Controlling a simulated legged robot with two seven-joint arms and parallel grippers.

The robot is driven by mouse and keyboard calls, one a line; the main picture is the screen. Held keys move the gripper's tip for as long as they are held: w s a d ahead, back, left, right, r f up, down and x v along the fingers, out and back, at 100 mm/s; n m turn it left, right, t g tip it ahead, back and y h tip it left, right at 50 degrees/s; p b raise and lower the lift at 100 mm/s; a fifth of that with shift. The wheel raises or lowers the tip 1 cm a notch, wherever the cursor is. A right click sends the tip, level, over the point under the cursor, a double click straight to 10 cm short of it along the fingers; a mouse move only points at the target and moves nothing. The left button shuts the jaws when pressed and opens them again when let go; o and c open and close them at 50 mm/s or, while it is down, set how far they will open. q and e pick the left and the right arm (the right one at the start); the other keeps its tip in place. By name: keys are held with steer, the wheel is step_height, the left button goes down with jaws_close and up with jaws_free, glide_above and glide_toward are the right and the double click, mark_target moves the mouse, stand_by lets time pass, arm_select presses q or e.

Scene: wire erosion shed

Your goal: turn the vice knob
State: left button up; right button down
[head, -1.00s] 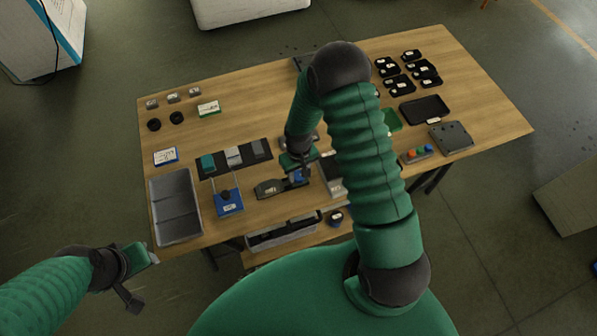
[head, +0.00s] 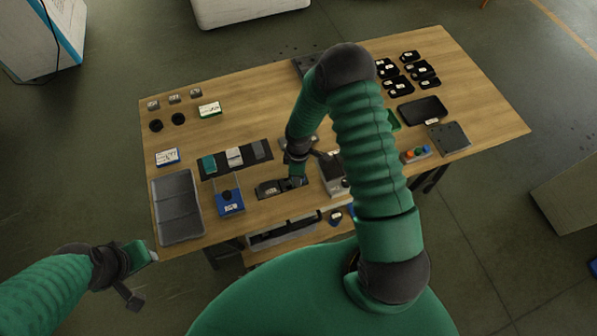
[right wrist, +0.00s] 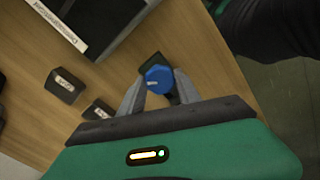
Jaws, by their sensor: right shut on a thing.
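The blue vice knob (right wrist: 158,78) sits between the two grey fingers of my right gripper (right wrist: 160,92) in the right wrist view, with both fingers against its sides. A small dark block shows just behind the knob. In the head view my right gripper (head: 293,183) is low over the table at the right end of a dark, labelled vice-like piece (head: 269,189); the knob is hidden there. My left gripper (head: 146,252) is off the table's front left corner, away from the vice; its finger gap is not clear.
A grey tray (head: 158,210) and a blue-based fixture (head: 229,203) stand left of the vice. A grey device (head: 331,176) is close on the right. Farther right are a button box (head: 415,154) and several black parts (head: 410,70). The wooden table (head: 255,125) has bare room at its middle back.

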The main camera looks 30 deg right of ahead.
steer(key=n, duration=0.1)
steer(key=n+p, duration=0.1)
steer(key=n, duration=0.1)
steer(key=shift+w+r+n, duration=0.2)
steer(key=shift+n, duration=0.1)
steer(key=shift+d+n+p, duration=0.1)
steer(key=shift+n+p, duration=0.35)
steer(key=shift+n, duration=1.35)
steer(key=c, duration=1.2)
jaws_free()
steer(key=o, duration=0.3)
steer(key=shift+s+f, duration=0.1)
steer(key=shift+f, duration=0.05)
steer(key=shift+o, duration=0.2)
step_height(320, 180, up, 17)
steer(key=shift+f, duration=0.15)
